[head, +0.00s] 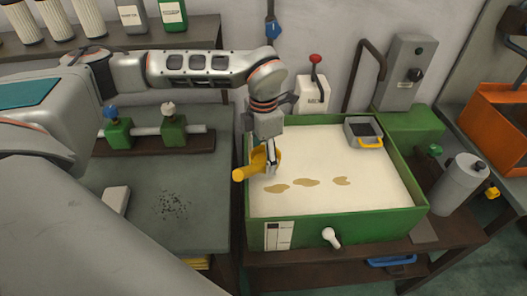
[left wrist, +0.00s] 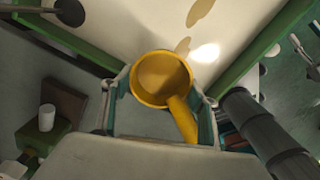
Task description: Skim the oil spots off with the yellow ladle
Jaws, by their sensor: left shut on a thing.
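The yellow ladle (head: 249,165) is held by my left gripper (head: 271,157) at the left side of the green tank (head: 280,228). In the left wrist view the ladle's bowl (left wrist: 161,79) and handle sit between the two fingers (left wrist: 160,122). The ladle is over the pale liquid (head: 330,160); I cannot tell whether it touches it. Tan oil spots lie in a row to its right: a left one (head: 277,188), a middle one (head: 306,182) and a right one (head: 341,181). Two spots also show in the left wrist view (left wrist: 198,12). My right gripper is not in view.
A grey box with a yellow handle (head: 365,132) sits at the tank's back right corner. A red-knobbed lever (head: 315,80) stands behind the tank. A grey cylinder (head: 459,182) stands right of it. A white-handled valve (head: 331,238) is on the front wall.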

